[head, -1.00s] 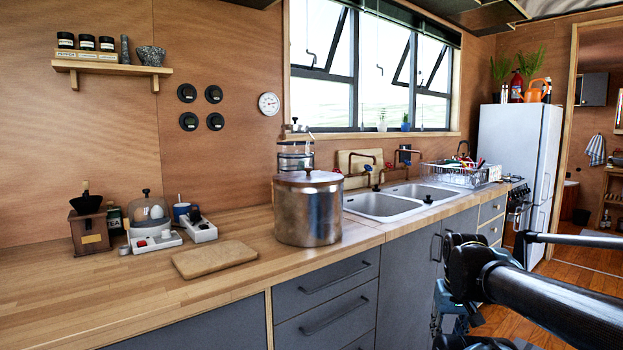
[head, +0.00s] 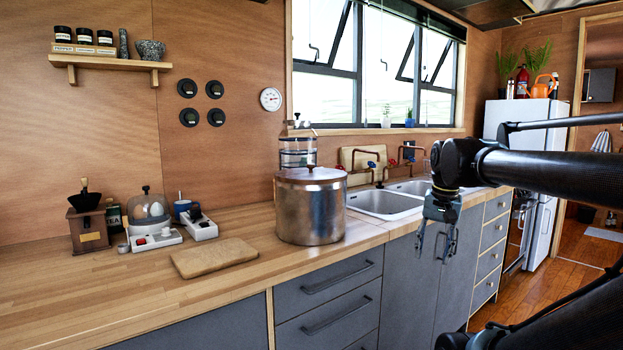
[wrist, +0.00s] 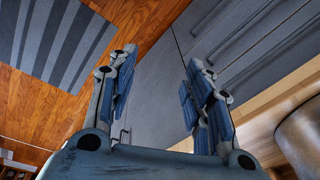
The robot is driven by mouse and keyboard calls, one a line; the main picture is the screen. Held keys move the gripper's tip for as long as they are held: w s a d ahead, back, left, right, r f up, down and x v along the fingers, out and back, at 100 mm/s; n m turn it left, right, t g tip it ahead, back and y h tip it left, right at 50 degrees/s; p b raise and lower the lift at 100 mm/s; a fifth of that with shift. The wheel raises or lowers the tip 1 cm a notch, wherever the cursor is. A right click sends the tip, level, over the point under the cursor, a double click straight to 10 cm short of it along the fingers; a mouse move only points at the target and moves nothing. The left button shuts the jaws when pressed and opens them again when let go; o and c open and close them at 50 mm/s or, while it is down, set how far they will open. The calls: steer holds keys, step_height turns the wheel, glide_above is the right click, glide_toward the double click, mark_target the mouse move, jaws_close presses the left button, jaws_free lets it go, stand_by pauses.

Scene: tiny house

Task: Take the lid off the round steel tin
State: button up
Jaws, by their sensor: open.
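The round steel tin (head: 310,215) stands upright on the wooden counter, left of the sink. Its flat lid (head: 311,175), brownish with a small knob on top, sits on it. My gripper (head: 436,245) hangs to the right of the tin, in front of the cabinet doors, apart from the tin and pointing down. In the wrist view my gripper (wrist: 158,85) has its two fingers spread apart with nothing between them. The side of the tin also shows at the right edge of the wrist view (wrist: 302,138).
A cutting board (head: 214,257) lies left of the tin on the counter (head: 110,290). A coffee grinder (head: 88,228) and small jars stand further left. The double sink (head: 385,203) with copper taps is right of the tin. A striped mat (wrist: 58,42) lies on the floor.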

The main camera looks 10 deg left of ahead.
steer(key=w+a+r+m, duration=0.1)
steer(key=w+a+r, duration=0.3)
steer(key=r, duration=0.3)
steer(key=w+a+r+m, duration=0.2)
steer(key=w+a+r, duration=0.2)
steer(key=r, duration=0.4)
steer(key=w+a+r+m+g+y, duration=0.1)
steer(key=w+a+r+m, duration=0.3)
steer(key=a+r, duration=0.8)
steer(key=w+a+r+m+g, duration=0.1)
steer(key=w+a+r+m, duration=0.25)
steer(key=a+r, duration=0.8)
glide_toward(311, 171)
steer(key=shift+w+a+f+n, duration=0.25)
steer(key=shift+w+a+f, duration=0.1)
steer(key=shift+w+f, duration=0.35)
steer(key=shift+s+a+f, duration=0.1)
steer(key=shift+s+f, duration=0.05)
steer(key=shift+f, duration=0.7)
steer(key=shift+s+a+f, duration=0.15)
steer(key=shift+f, duration=0.7)
steer(key=shift+s+a+f, duration=0.1)
steer(key=shift+f, duration=0.75)
jaws_close()
